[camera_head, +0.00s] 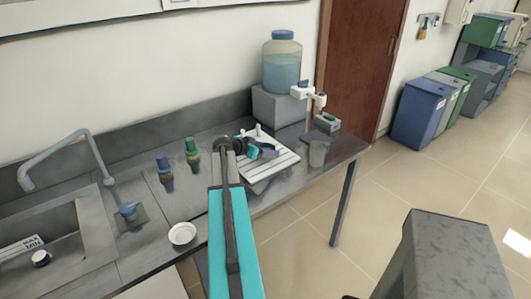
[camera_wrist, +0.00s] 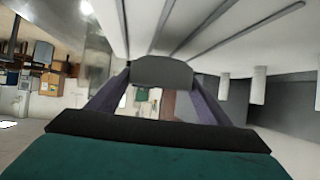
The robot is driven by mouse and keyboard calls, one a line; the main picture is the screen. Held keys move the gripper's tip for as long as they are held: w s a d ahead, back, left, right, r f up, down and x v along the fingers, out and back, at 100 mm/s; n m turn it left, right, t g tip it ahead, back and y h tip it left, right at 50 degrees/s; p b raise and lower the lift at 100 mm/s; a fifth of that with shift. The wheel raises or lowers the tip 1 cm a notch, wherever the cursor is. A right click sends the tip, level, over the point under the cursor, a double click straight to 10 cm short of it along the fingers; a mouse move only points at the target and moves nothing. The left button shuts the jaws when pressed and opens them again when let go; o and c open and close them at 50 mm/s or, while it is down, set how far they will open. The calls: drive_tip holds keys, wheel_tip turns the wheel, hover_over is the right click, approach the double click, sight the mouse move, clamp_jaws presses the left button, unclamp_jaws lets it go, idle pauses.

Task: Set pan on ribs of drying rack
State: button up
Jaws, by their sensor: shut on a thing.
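The drying rack (camera_head: 272,171) is a white board with dark slots between its ribs, lying on the bench in the head view. In the wrist view its slotted white surface (camera_wrist: 185,20) fills the top of the picture, very close. My gripper (camera_head: 266,151) is over the rack. In the wrist view its purple fingers (camera_wrist: 160,98) are shut on a flat grey piece, which I take to be the pan (camera_wrist: 162,72). I cannot make the pan out in the head view. Whether it touches the ribs cannot be told.
White pegs (camera_wrist: 258,86) stand up at the rack's side. A water jug (camera_head: 282,63) on a grey block is behind the rack, with a glass beaker (camera_head: 318,152) to its right. Two small bottles (camera_head: 192,153) and a white dish (camera_head: 182,234) are to the left, beside the sink.

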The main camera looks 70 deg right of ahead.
drive_tip(key=shift+f+p, duration=0.45)
drive_tip(key=shift+f, duration=0.85)
drive_tip(key=shift+f, duration=0.15)
drive_tip(key=o, duration=1.1)
drive_tip(key=shift+w+a+r, duration=0.2)
drive_tip(key=shift+a+r, duration=0.1)
drive_tip(key=shift+a, duration=0.2)
drive_tip(key=b+v, duration=0.3)
drive_tip(key=v, duration=0.8)
drive_tip(key=shift+r+b, duration=0.1)
drive_tip(key=shift+b, duration=0.2)
